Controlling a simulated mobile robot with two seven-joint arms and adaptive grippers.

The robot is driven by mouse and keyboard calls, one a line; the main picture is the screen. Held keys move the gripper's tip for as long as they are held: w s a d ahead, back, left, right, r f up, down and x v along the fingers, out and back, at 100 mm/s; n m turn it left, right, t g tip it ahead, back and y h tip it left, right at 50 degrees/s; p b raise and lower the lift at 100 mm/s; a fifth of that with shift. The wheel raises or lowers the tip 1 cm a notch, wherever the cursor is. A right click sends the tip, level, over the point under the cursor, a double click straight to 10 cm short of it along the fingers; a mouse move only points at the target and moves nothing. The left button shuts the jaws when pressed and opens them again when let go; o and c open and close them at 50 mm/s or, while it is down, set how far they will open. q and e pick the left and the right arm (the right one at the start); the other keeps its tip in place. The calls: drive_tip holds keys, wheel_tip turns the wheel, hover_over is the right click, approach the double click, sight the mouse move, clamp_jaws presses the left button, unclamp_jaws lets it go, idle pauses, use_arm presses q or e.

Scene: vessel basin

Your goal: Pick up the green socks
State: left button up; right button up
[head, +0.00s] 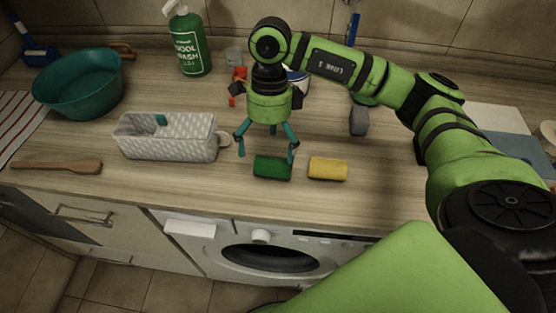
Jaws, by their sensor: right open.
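The green socks (272,168) look like a dark green rolled bundle lying near the front edge of the wooden counter (390,190). My right gripper (266,152) is open, with its teal fingers spread and pointing down. It is over and slightly behind the green socks, with one finger at their upper right and one to their upper left. I cannot tell whether a finger touches them. Nothing shows between the fingers. My left gripper is not in view.
A yellow bundle (328,169) lies close to the right of the green socks. A grey patterned basket (168,148) stands to the left, with a teal basin (78,92) behind it. A green wash bottle (188,45) stands at the back. A wooden utensil (57,166) lies front left.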

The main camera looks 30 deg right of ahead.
sight(272, 161)
drive_tip(key=shift+p+x, duration=0.6)
drive_tip(key=shift+x, duration=0.25)
drive_tip(key=shift+s+d+f+p, duration=0.25)
drive_tip(key=shift+f+p, duration=0.25)
drive_tip(key=shift+f, duration=0.05)
drive_tip(key=p+x, duration=0.1)
drive_tip(key=x, duration=0.2)
drive_tip(key=shift+d+f, duration=0.15)
drive_tip(key=shift+f, duration=0.3)
drive_tip(key=c, duration=1)
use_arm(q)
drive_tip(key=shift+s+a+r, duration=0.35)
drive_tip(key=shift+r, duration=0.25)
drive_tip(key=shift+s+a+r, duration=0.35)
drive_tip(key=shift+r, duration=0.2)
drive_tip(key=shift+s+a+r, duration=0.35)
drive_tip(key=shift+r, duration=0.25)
